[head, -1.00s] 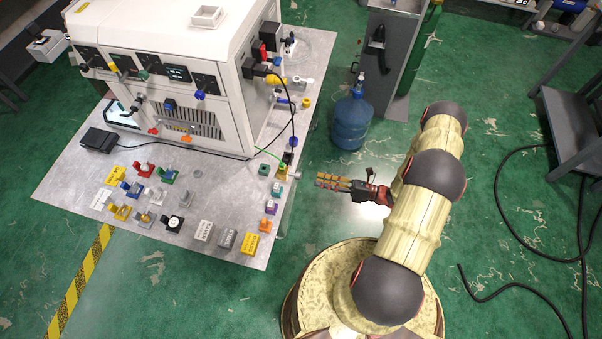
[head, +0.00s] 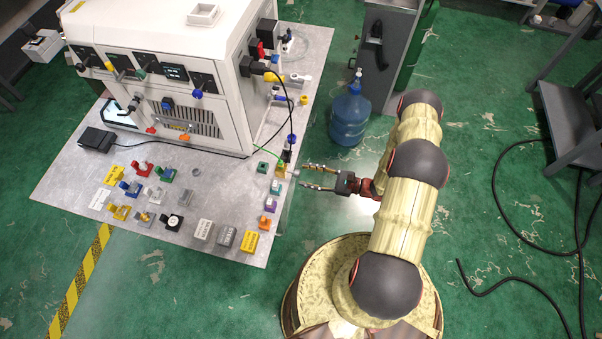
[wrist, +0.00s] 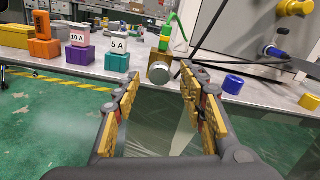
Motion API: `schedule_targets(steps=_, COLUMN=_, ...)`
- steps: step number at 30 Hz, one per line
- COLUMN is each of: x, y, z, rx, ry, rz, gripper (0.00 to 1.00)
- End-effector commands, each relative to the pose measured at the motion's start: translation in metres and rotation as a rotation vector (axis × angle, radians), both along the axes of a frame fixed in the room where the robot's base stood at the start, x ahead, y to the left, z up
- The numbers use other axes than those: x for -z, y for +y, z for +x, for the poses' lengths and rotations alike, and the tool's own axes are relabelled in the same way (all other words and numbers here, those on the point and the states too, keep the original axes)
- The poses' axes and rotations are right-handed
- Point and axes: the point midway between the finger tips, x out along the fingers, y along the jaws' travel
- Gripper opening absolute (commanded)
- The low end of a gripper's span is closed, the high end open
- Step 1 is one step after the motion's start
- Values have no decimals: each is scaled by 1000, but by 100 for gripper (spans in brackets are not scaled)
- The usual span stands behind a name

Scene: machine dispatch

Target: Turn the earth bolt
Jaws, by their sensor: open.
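The earth bolt is a round silver knob (wrist: 159,73) on a brass-coloured block (wrist: 170,60) at the edge of the grey bench. A green plug and wire (wrist: 167,35) stand on top of the block. In the head view the bolt's block (head: 281,170) sits at the bench's right edge. My gripper (head: 304,176) is open and points left at the bolt, close to it. In the wrist view my gripper (wrist: 160,84) has one finger on each side below the knob, with empty space between. Contact with the knob cannot be told.
A white machine (head: 165,60) stands on the bench (head: 70,190). Coloured blocks marked 5 A (wrist: 117,62) and 10 A (wrist: 78,54) lie left of the bolt, and a blue cap (wrist: 233,84) lies right. A blue water bottle (head: 349,118) stands on the floor behind my gripper.

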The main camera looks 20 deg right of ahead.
Motion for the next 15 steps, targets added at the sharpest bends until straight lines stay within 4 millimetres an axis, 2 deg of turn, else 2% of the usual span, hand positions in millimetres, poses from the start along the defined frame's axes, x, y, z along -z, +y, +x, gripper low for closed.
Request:
schedule_targets(steps=6, x=0, y=19, z=12, rx=-2, ry=2, rz=1, gripper=42)
schedule_targets(steps=15, x=1, y=23, z=16, rx=0, ry=2, rz=0, gripper=42)
